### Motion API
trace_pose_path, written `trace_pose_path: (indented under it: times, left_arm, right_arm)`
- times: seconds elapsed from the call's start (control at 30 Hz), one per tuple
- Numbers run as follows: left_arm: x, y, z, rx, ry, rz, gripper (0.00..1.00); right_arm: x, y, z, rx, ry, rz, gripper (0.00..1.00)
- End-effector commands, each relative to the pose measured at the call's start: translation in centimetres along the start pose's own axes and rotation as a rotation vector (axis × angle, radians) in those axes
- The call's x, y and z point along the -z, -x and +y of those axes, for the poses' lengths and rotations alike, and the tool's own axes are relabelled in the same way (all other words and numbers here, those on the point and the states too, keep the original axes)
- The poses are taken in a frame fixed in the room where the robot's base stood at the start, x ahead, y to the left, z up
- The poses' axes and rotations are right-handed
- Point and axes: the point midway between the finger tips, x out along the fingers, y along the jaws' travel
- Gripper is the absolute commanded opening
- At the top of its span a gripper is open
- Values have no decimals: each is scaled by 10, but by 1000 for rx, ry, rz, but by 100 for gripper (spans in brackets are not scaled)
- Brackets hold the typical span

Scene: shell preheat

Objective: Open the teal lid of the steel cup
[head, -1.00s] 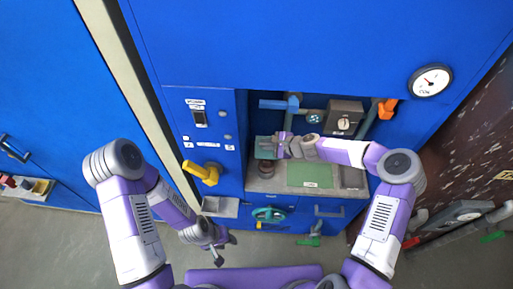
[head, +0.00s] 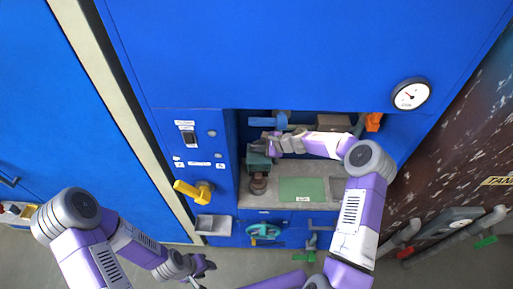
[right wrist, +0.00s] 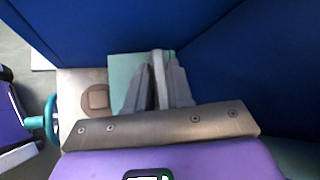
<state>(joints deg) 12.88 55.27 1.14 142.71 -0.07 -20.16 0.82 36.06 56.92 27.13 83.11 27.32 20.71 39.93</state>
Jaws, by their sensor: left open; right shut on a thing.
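The teal lid (head: 258,163) is at the left end of the bay in the blue cabinet in the head view. The teal surface also shows in the right wrist view (right wrist: 122,68). A brownish round part with a square top (head: 258,184) stands just in front of it. I cannot clearly make out the steel cup. My right gripper (head: 268,146) is at the lid's back edge. In the right wrist view its fingers (right wrist: 158,82) are shut on a thin, pale upright piece at the teal surface; they hide part of it. My left gripper (head: 204,268) is open and empty, low outside the cabinet.
A green mat (head: 302,189) lies on the grey counter (head: 285,203), right of the lid. A blue pipe (head: 281,122) runs behind my right gripper. A yellow handle (head: 194,190) juts out on the left. A teal handwheel (head: 264,231) is below the counter.

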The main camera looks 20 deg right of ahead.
Motion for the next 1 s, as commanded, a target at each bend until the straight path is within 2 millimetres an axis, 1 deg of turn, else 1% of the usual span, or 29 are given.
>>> trace_pose_path:
  times: [0.03, 0.17, 0.2, 0.27, 0.3, 0.53, 0.67, 0.73, 1.0]
  left_arm:
    - [0, 0, 0, 0, 0, 0, 43]
    - [0, 0, 0, 0, 0, 0, 43]
    - [0, 0, 0, 0, 0, 0, 43]
    - [0, 0, 0, 0, 0, 0, 43]
    - [0, 0, 0, 0, 0, 0, 43]
    - [0, 0, 0, 0, 0, 0, 43]
    - [0, -2, -1, 0, 0, 0, 43]
    - [0, -3, -1, 0, 0, 0, 43]
    - [0, -8, -3, 0, 0, 0, 43]
  right_arm:
    - [2, 1, -4, 11, 0, 9, 0]
    - [2, 0, -4, 10, 1, 8, 0]
    - [2, 0, -4, 10, 1, 8, 27]
    - [2, 0, -3, 8, 1, 7, 36]
    - [1, 0, -3, 7, 1, 7, 38]
    - [1, 0, -1, 4, 1, 5, 38]
    - [2, 8, -2, 6, 0, 7, 38]
    - [6, 18, -1, 8, -1, 10, 38]
    - [35, 66, 24, 8, -3, 9, 38]
